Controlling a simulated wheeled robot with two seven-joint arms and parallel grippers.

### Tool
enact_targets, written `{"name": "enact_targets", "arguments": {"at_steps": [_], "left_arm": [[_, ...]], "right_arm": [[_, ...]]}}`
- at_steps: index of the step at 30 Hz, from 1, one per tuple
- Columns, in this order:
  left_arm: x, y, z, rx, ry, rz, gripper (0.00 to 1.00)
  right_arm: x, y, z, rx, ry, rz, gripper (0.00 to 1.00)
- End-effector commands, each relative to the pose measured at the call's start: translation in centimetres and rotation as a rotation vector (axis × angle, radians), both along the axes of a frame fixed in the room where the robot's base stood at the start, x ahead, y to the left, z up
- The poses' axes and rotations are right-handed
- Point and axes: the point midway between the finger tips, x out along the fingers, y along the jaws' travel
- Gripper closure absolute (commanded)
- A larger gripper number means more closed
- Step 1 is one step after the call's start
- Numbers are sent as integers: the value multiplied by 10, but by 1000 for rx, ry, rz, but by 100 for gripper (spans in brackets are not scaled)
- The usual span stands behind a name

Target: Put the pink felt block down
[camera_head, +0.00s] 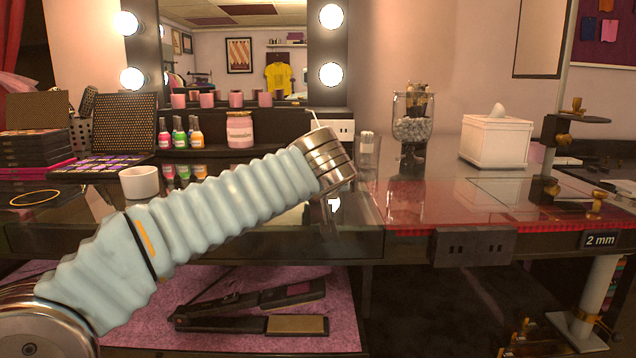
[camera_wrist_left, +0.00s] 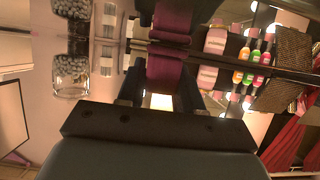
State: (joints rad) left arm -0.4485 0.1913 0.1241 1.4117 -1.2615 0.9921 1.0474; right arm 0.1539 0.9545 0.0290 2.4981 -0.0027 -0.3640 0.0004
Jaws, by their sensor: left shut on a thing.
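The pink felt block (camera_wrist_left: 165,72) looks dark maroon in the left wrist view. My left gripper (camera_wrist_left: 167,58) is shut on it, with a dark finger on each side. A second maroon patch beyond it looks like its reflection in the glossy counter (camera_head: 270,222). The gap between the block and the counter is hard to judge. In the head view my left arm reaches from the lower left over the counter; its wrist hides the block and most of the gripper. My right gripper is in neither view.
A white cup (camera_head: 139,182) stands left of my arm. A pink jar (camera_head: 240,130) and nail polish bottles (camera_head: 180,134) stand behind it. A pebble jar (camera_head: 413,122) and white tissue box (camera_head: 495,141) stand to the right. Hair straighteners (camera_head: 250,305) lie on the lower shelf.

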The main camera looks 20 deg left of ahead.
Motion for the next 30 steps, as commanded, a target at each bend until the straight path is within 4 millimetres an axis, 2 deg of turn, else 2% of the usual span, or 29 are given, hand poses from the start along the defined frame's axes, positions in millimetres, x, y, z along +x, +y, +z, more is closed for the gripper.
{"name": "enact_targets", "arguments": {"at_steps": [10, 11, 15, 16, 26, 30], "left_arm": [[0, 0, -4, -1, -1, 0, 99], [0, 0, -3, 0, -1, 0, 63], [0, 0, -2, 0, -1, 0, 42], [0, 0, -2, 0, -1, 0, 39], [0, 0, 2, 0, -1, 0, 39], [-17, -5, 8, -1, -5, -1, 39]], "right_arm": [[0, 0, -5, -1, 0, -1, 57], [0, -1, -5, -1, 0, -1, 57], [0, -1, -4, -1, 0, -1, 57], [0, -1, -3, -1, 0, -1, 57], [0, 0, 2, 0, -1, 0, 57], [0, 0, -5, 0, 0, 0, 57]]}}
